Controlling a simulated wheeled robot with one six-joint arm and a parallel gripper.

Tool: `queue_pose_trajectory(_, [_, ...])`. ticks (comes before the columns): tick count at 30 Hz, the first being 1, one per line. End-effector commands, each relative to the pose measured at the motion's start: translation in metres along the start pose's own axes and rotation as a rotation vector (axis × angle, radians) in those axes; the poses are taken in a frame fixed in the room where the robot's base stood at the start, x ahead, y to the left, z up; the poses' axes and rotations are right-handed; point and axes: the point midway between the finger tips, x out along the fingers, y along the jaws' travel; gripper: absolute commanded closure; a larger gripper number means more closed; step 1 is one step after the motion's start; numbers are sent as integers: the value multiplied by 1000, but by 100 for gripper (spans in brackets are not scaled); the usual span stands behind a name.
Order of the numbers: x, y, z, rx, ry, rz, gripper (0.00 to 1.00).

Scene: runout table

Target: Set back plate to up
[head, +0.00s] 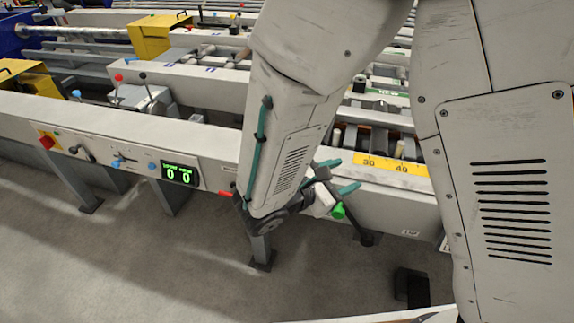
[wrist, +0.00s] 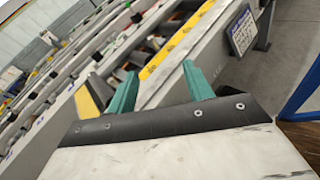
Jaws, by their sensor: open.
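My gripper (head: 338,176) hangs at the front of the runout table (head: 128,127), right of the control panel. Its green fingers are apart and nothing shows between them. In the wrist view the open fingers (wrist: 160,74) point toward the table's front beam. The panel carries a red knob (head: 46,142), a black handle (head: 82,153), a blue-tipped lever (head: 122,162) and a green-lit display (head: 179,174) reading 0 0. A red handle (head: 227,194) shows just left of my arm, and a green knob (head: 338,211) just below my gripper. I cannot tell which control belongs to the back plate.
A yellow scale (head: 390,166) marked 30 and 40 lies along the beam; it also shows in the wrist view (wrist: 178,45). Levers with red and blue balls (head: 143,76) stand behind the beam. Table legs (head: 75,185) reach the grey floor. Floor in front is mostly clear.

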Motion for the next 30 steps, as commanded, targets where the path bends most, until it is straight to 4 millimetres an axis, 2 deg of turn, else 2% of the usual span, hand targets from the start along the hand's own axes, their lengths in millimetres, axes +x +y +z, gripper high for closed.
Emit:
queue_pose_trajectory(1, [-14, 7, -25, -81, -22, 102, 48])
queue_pose_trajectory(3, [-30, 20, -52, -165, -47, 242, 48])
queue_pose_trajectory(6, [-51, 47, -80, -245, -84, 448, 48])
queue_pose_trajectory(9, [-68, 63, -98, -290, -103, 587, 48])
queue_pose_trajectory(13, [-80, 75, -107, -311, -119, 680, 48])
queue_pose_trajectory(17, [-73, 85, -108, -312, -123, 697, 48])
queue_pose_trajectory(24, [-42, 110, -107, -310, -123, 693, 48])
queue_pose_trajectory(30, [-26, 124, -107, -311, -122, 694, 48])
